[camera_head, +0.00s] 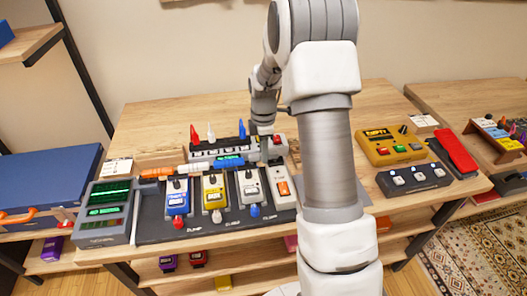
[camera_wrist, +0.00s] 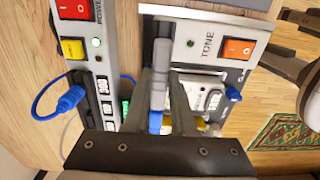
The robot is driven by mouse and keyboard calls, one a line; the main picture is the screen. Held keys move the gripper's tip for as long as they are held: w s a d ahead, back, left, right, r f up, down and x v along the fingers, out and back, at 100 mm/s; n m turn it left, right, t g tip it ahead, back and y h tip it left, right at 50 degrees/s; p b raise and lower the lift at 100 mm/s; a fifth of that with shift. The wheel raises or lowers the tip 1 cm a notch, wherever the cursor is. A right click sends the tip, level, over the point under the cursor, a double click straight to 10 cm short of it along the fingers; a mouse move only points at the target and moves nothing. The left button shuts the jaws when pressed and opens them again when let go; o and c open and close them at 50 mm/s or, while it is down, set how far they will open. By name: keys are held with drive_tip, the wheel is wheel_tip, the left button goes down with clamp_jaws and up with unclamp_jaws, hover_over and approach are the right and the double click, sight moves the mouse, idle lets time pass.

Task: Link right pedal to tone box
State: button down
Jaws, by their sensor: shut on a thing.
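The tone box (camera_head: 279,186), pale with an orange switch, stands at the right end of the dark pedal board (camera_head: 180,230). My gripper (camera_head: 266,133) is low behind the tone box, partly hidden by my arm. In the wrist view it (camera_wrist: 162,75) is shut on a slim grey-and-blue link piece (camera_wrist: 156,121). Whether this piece touches a socket is unclear.
A blue pedal (camera_head: 178,196) and a yellow pedal (camera_head: 214,195) are farther left, with orange and blue links behind the row. A switch strip (camera_head: 208,154) with upright plugs lies behind. A yellow box (camera_head: 390,147) and a red pedal (camera_head: 453,153) are at right.

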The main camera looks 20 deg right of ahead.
drive_tip(key=shift+f, duration=0.35)
idle(1.0)
drive_tip(key=shift+c, duration=1.3)
unclamp_jaws()
drive_tip(key=shift+r+p, duration=2.35)
drive_tip(key=shift+r, duration=1.15)
